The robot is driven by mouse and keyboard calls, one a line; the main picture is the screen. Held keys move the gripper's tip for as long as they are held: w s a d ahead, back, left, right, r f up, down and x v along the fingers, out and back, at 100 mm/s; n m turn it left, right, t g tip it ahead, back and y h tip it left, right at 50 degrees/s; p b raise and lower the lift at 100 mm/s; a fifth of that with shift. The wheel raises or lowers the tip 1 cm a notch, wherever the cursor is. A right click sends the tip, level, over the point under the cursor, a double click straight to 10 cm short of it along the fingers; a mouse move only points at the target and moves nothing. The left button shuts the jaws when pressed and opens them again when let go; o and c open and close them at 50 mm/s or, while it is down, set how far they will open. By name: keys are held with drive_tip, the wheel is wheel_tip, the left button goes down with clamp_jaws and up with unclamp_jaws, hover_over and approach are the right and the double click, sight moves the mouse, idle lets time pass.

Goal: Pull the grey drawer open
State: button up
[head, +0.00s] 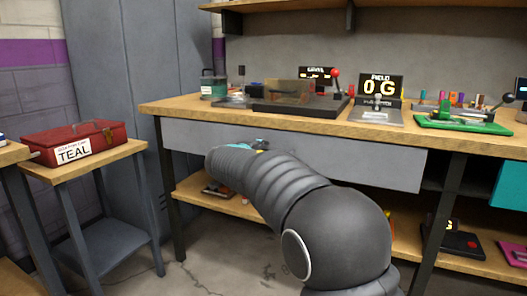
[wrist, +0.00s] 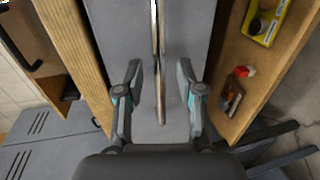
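The grey drawer (head: 385,168) is a long flat front under the workbench top and looks flush with the bench. In the wrist view, the grey drawer front (wrist: 193,25) runs between the wooden top edge and the lower shelf. A thin metal bar handle (wrist: 161,62) runs along it. My gripper (wrist: 159,72) is open, with one finger on each side of the handle and gaps to both. I cannot tell how deep the fingertips reach past the bar. In the head view my arm hides the handle and most of my gripper; a teal bit of it (head: 240,146) shows.
The workbench top (head: 185,106) carries a black device with a red-knobbed lever, a "0 G" display and a green board. A lower shelf (head: 245,208) holds small items. A red "TEAL" box (head: 75,142) stands on a side table at left. Grey lockers (head: 115,60) stand behind.

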drive_tip(key=shift+w+d+f, duration=0.15)
drive_tip(key=shift+w+d, duration=0.1)
drive_tip(key=shift+w, duration=0.4)
clamp_jaws()
